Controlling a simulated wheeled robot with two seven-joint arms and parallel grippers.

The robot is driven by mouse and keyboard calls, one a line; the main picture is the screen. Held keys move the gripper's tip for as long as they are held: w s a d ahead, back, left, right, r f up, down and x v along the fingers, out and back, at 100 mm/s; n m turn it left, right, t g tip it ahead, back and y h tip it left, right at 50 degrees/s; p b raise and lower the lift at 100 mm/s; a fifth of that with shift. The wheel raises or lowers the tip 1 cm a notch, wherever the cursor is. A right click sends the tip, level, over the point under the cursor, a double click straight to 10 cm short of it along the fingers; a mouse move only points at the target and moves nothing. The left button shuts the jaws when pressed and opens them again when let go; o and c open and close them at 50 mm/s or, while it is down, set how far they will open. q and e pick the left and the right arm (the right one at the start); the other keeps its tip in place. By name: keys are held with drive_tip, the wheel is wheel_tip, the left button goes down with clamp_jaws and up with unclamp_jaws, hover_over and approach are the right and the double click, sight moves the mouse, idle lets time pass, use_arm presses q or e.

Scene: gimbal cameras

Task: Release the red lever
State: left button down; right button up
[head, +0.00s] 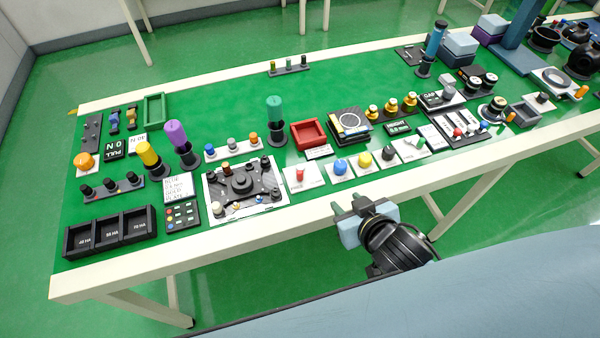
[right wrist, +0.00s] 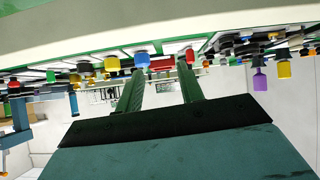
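The red lever (head: 300,175) stands on a small white plate near the front edge of the green table, left of a blue knob (head: 340,166). My right gripper (head: 350,206) is at the table's front edge, to the right of and nearer than the lever, apart from it. In the right wrist view, which looks upside down, the two fingers of the right gripper (right wrist: 162,72) are spread with nothing held between them. A small red part (right wrist: 190,56) by one fingertip may be the lever; I cannot tell surely. My left gripper is not in view.
A yellow knob (head: 364,159) and a grey-white switch plate (head: 410,149) continue the row rightward. A black dial panel (head: 243,189) lies left of the lever. A red tray (head: 308,135) and a teal-topped post (head: 275,110) stand behind it. Free floor lies in front of the table.

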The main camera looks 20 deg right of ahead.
sight(302, 175)
drive_tip(key=w+a+f+y, duration=0.1)
drive_tip(key=w+a, duration=0.1)
drive_tip(key=w, duration=0.2)
drive_tip(key=w+a+f+n+t+y+b, duration=0.1)
drive_tip(key=w+a+f, duration=0.1)
drive_tip(key=w, duration=0.3)
drive_tip(key=w+a+f+t, duration=0.1)
drive_tip(key=w+a, duration=0.1)
drive_tip(key=w, duration=0.2)
drive_tip(key=shift+w+a+f+y+b, duration=0.15)
drive_tip(key=shift+w+a+y+b, duration=0.1)
drive_tip(key=shift+a+y+b, duration=0.15)
